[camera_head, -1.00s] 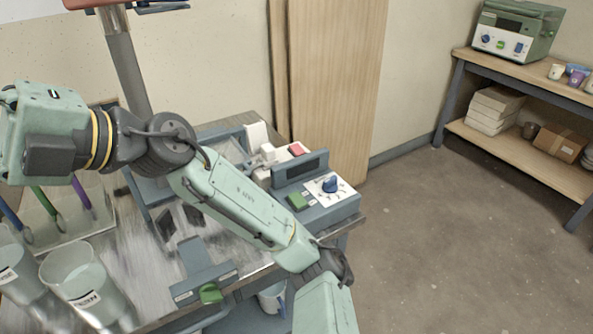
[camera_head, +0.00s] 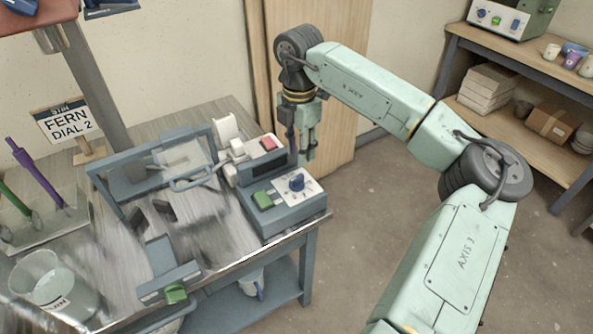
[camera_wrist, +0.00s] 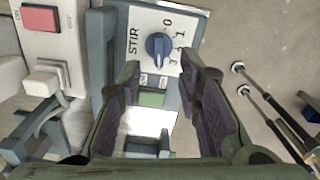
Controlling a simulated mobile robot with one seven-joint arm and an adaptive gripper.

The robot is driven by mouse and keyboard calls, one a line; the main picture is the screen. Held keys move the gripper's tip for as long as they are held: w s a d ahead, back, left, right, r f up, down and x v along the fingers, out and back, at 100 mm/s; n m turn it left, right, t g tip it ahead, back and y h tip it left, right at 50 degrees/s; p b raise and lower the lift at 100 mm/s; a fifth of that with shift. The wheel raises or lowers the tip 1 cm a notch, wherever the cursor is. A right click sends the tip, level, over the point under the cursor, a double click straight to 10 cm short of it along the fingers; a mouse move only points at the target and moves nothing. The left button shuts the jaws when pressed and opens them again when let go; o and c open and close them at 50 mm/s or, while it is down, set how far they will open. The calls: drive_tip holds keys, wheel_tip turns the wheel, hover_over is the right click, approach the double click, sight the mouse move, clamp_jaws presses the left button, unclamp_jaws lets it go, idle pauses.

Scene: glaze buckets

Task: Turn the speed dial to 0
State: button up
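The speed dial is a blue knob (camera_head: 296,183) on a white plate on top of the grey control box (camera_head: 290,218). In the wrist view the knob (camera_wrist: 157,46) sits beside the word STIR and a ring of numbers including 0. I cannot clearly tell which number it points to. My gripper (camera_head: 302,153) hangs pointing down just behind the dial in the head view, apart from it. In the wrist view my gripper (camera_wrist: 166,78) is open and empty, its two fingers spread, with the knob beyond and between the tips.
A green button (camera_head: 262,200), a dark display (camera_head: 275,166) and a red switch (camera_head: 268,143) are close to the dial. A card (camera_head: 68,124) reads FERN DIAL 2. A clear bucket (camera_head: 42,280) stands at left. Another machine (camera_head: 510,16) sits on the wooden shelf.

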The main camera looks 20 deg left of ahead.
sight(298, 176)
wheel_tip(298, 176, down, 8)
drive_tip(key=shift+f+p, duration=0.15)
drive_tip(key=shift+p, duration=0.9)
drive_tip(key=shift+c, duration=0.6)
drive_tip(key=shift+a, duration=0.1)
clamp_jaws()
